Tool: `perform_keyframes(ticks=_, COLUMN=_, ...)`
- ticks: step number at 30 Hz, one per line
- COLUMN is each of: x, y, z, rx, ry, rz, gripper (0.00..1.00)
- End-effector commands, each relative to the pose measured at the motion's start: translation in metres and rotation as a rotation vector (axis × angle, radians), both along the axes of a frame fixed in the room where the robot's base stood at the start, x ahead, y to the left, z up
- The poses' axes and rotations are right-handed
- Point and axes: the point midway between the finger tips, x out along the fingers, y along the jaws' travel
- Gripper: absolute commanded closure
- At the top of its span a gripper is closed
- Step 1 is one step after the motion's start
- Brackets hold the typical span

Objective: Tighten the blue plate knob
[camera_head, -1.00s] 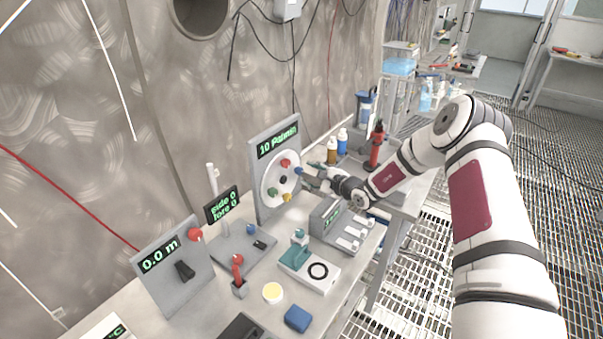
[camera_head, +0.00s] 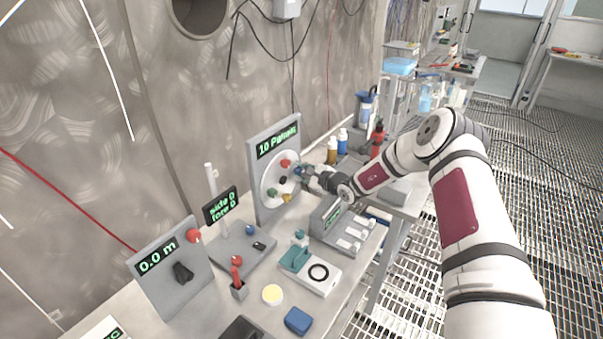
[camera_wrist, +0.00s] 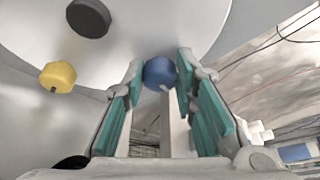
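The grey upright panel (camera_head: 263,207) carries a round white plate (camera_head: 270,193) with coloured knobs around it and a green display reading 10, with a unit. The blue plate knob (camera_wrist: 160,73) is on the right side of the plate and also shows in the head view (camera_head: 297,169). My gripper (camera_wrist: 161,68) reaches it from the right. Its teal-padded fingertips lie on both sides of the blue knob, close against it, with almost no gap. The contact itself is hard to see. The yellow knob (camera_wrist: 57,77) and a black knob (camera_wrist: 89,17) are clear of the fingers.
A grey box with white switches (camera_head: 345,226) stands below my wrist. Bottles, including a red one (camera_head: 377,139), stand behind it. A lever (camera_head: 237,273), a teal-and-white device (camera_head: 309,268) and a 0.0 m panel (camera_head: 172,266) occupy the bench front.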

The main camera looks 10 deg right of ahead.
Motion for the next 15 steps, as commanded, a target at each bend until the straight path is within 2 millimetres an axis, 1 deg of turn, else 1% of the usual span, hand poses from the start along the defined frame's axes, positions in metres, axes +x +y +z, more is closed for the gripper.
perform_keyframes(ticks=8, x=0.0009, y=0.0000, z=0.0001, rx=0.017, ry=0.015, rz=0.001, gripper=1.00)
perform_keyframes(ticks=15, x=0.0028, y=-0.0014, z=-0.0007, rx=0.100, ry=0.093, rz=0.001, gripper=1.00)
